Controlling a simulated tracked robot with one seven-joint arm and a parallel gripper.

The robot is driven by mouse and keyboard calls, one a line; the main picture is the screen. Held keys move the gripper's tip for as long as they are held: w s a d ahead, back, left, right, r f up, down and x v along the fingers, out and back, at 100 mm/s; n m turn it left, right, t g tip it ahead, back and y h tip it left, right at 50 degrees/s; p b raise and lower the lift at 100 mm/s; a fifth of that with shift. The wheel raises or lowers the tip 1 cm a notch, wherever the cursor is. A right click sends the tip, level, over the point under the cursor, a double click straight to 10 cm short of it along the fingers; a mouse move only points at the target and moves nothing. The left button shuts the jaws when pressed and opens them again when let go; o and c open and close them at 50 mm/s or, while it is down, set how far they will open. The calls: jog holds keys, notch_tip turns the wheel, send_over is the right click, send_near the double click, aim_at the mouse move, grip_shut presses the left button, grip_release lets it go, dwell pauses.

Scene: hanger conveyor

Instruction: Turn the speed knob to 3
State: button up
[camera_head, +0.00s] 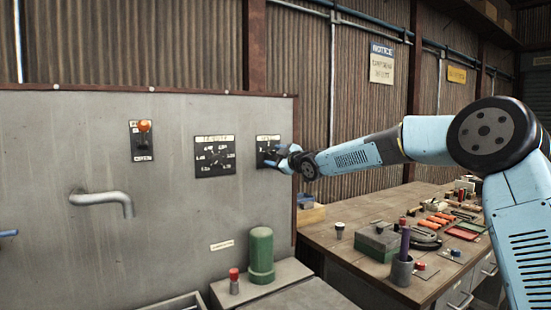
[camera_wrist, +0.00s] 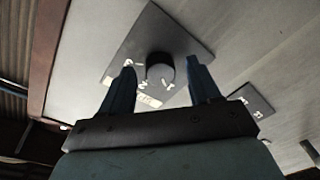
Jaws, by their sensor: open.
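A dark round knob (camera_wrist: 160,70) sits on a square black dial plate with white marks in the wrist view. In the head view this plate (camera_head: 262,148) is the rightmost on the grey panel, partly hidden by my gripper (camera_head: 283,160). In the wrist view my gripper (camera_wrist: 161,62) is open, one finger on each side of the knob, with visible gaps. I cannot tell how far the fingertips reach along it.
A second, larger dial plate (camera_head: 215,155) and a switch with an orange top (camera_head: 144,140) are on the panel (camera_head: 60,150). A bent pipe (camera_head: 105,198) sticks out at left. A green cylinder (camera_head: 261,255) stands below. A cluttered workbench (camera_head: 325,238) is at right.

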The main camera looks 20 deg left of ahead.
jog(key=shift+a, duration=0.1)
jog(key=c, duration=1)
jog(key=shift+c, duration=0.2)
jog(key=shift+f, duration=0.1)
jog(key=m, duration=0.5)
jog(key=shift+s+a+f+m, duration=0.1)
jog(key=shift+m, duration=0.3)
jog(key=m+t, duration=0.1)
jog(key=m, duration=0.5)
jog(key=shift+m, duration=0.4)
jog(key=m, duration=0.6)
jog(key=shift+s+m+t, duration=0.1)
jog(key=shift+m+t, duration=0.3)
jog(key=m, duration=0.5)
jog(key=shift+m+h, duration=0.4)
